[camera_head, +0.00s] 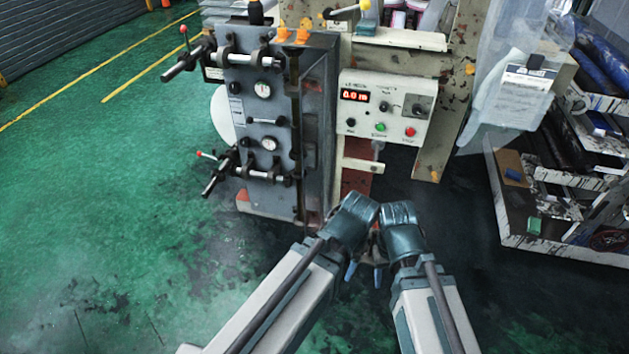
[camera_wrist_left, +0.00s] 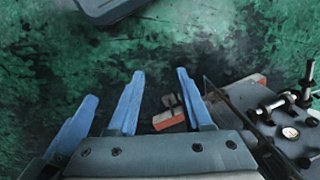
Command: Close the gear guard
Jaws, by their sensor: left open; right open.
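A grey upright panel (camera_head: 262,115) with two round gauges, handles and shafts stands on the front of the machine in the head view, left of centre. It looks like the gear guard. A dark gap shows along its right edge; I cannot tell how far it stands open. Its gauge face also shows at the right of the left wrist view (camera_wrist_left: 283,118). My right gripper (camera_head: 364,269) is low at centre, fingers down, right of the panel and apart from it. My left gripper (camera_wrist_left: 160,74) is open and empty; its fingers are mostly hidden in the head view.
A control box (camera_head: 387,108) with a red display and buttons is right of the panel. A shelf unit (camera_head: 560,180) with rolls and stained trays stands at the right. A clear plastic bag (camera_head: 510,90) hangs nearby. Green floor (camera_head: 110,210) at the left is free.

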